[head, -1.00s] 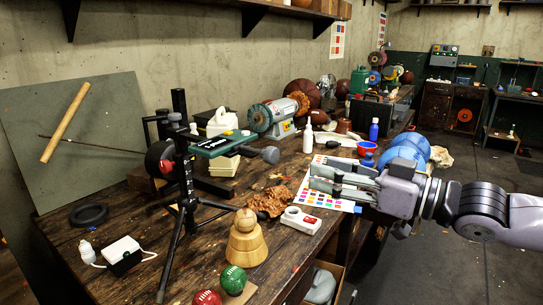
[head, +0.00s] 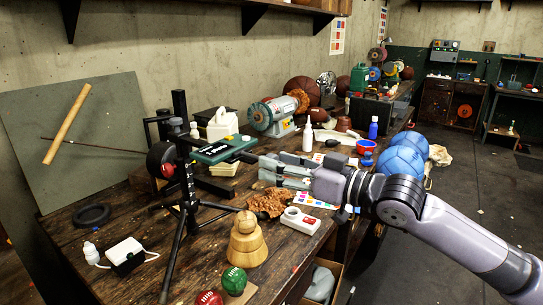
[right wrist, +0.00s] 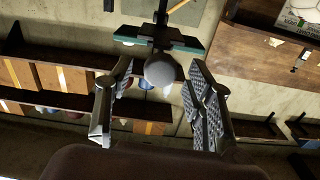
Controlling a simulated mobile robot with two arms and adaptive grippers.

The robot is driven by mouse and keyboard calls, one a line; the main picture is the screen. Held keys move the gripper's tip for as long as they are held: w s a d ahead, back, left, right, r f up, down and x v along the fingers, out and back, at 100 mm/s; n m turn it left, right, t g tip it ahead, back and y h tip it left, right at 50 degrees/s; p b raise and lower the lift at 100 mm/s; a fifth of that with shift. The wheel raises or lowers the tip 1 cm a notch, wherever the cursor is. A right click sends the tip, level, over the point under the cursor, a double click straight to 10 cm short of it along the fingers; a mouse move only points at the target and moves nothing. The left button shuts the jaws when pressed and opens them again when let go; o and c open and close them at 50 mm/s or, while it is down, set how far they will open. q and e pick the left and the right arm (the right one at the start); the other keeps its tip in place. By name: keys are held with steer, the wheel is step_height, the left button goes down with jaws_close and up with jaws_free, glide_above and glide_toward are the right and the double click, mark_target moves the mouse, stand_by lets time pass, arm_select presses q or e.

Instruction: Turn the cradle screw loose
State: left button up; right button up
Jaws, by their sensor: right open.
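The cradle screw ends in a dark rounded knob (head: 246,157), on the right side of the green-topped cradle (head: 212,151) of the black tripod stand (head: 187,190). In the right wrist view the grey round knob (right wrist: 160,69) sits between and beyond the two fingers, with the cradle's teal edges (right wrist: 190,49) behind it. My right gripper (head: 264,168) comes in from the right with its fingertips close to the knob. In the right wrist view it (right wrist: 160,85) is open, with gaps on both sides of the knob. My left gripper is not in view.
A grinder (head: 274,117) stands behind. Green and red balls (head: 233,280) lie at the front.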

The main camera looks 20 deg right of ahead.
steer(key=shift+x, duration=1.2)
steer(key=shift+c, duration=0.3)
jaws_close()
